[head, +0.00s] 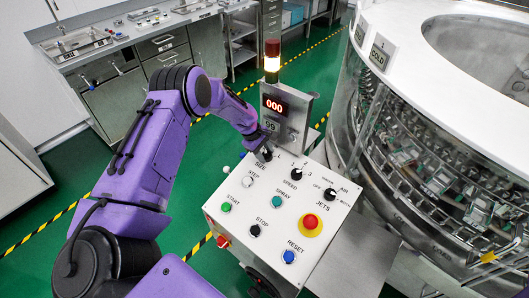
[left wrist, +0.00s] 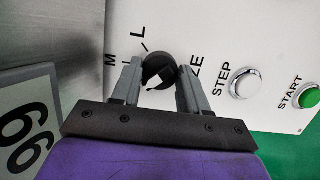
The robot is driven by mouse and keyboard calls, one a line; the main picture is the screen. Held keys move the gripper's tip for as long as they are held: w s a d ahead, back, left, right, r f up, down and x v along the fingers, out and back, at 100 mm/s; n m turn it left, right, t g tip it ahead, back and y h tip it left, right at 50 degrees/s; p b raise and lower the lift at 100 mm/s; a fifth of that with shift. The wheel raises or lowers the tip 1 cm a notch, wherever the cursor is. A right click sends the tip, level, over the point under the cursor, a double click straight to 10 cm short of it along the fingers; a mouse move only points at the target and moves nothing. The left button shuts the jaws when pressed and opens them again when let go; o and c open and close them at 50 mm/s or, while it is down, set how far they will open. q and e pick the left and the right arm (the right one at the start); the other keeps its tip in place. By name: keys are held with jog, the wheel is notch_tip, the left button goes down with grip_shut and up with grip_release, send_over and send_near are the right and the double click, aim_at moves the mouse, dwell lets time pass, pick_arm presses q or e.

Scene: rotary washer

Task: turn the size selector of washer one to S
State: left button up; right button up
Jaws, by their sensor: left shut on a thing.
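The control panel (head: 235,215) of the washer has a size selector, a round dark knob (left wrist: 158,66) with a pale mark on its face. My left gripper (head: 265,153) reaches it at the panel's upper left corner. In the left wrist view its two grey fingers (left wrist: 156,82) stand on either side of the knob, shut on it. The letters M and L show beside the knob; the S is hidden. I cannot tell which letter the knob points to. In the head view the gripper mostly covers the knob. My right gripper is not in view.
The speed knob (head: 295,174), the jets knob (head: 330,194) and a red emergency button (head: 311,222) share the panel. A display reading 000 (head: 274,105) stands behind, with a plate marked 99 (head: 271,124) below it. The round steel washer (head: 385,130) is at right.

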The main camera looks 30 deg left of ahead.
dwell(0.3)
pick_arm(q)
jog(key=o, duration=1)
jog(key=shift+o, duration=0.2)
jog(key=shift+r, duration=0.1)
jog(key=b+v, duration=0.1)
jog(key=v, duration=0.9)
jog(key=shift+r+b, duration=0.15)
jog(key=shift+b, duration=0.25)
jog(key=shift+s+a, duration=0.15)
